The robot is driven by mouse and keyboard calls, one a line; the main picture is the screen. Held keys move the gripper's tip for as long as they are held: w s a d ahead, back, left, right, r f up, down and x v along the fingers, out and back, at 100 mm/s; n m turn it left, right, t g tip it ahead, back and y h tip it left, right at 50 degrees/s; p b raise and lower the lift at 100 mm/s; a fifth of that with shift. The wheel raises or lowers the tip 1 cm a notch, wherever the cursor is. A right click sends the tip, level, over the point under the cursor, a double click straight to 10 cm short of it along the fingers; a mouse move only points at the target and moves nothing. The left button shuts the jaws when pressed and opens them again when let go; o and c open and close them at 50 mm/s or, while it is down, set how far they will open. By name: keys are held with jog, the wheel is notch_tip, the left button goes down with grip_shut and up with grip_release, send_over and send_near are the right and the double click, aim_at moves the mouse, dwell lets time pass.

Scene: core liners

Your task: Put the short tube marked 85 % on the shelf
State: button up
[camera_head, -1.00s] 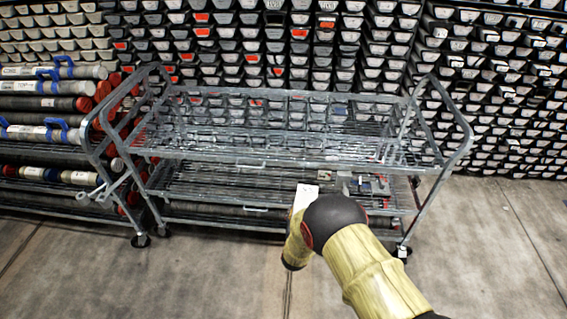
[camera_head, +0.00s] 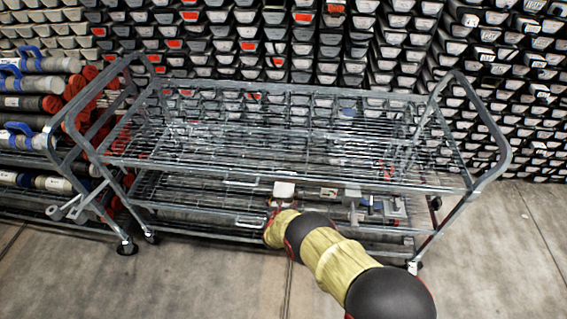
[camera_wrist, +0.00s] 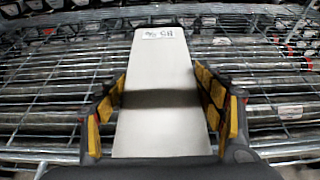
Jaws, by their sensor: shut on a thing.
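A short pale grey tube (camera_wrist: 155,85) fills the middle of the wrist view, with a small printed label (camera_wrist: 158,33) at its far end; the label reads upside down and looks like 85 %. My gripper (camera_wrist: 160,108), with yellow-padded fingers on both sides, is shut on the tube. Wire shelving lies beyond and beneath it. In the head view a white piece (camera_head: 284,190), likely the tube, shows at the end of my arm, at the front of the trolley's lower wire shelf (camera_head: 190,190). My fingers are hidden in the head view.
The grey metal trolley has an upper wire shelf (camera_head: 250,140) above the lower one. Small items (camera_head: 375,203) sit at the lower shelf's right. A rack of long tubes (camera_head: 30,105) stands at left. Stacked core trays fill the back wall. The front floor (camera_head: 500,260) is clear.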

jog(key=w+b, duration=0.5)
jog(key=w, duration=1.3)
jog(key=shift+w+d+b, duration=0.15)
jog(key=shift+w+b, duration=0.15)
jog(key=shift+b, duration=0.1)
jog(key=shift+w+f, duration=0.15)
jog(key=shift+f, duration=0.1)
notch_tip(320, 180, down, 3)
jog(key=shift+r+b, duration=0.1)
jog(key=shift+b, duration=1)
jog(key=o, duration=2.1)
jog(key=shift+f, duration=0.3)
jog(key=shift+r, duration=0.15)
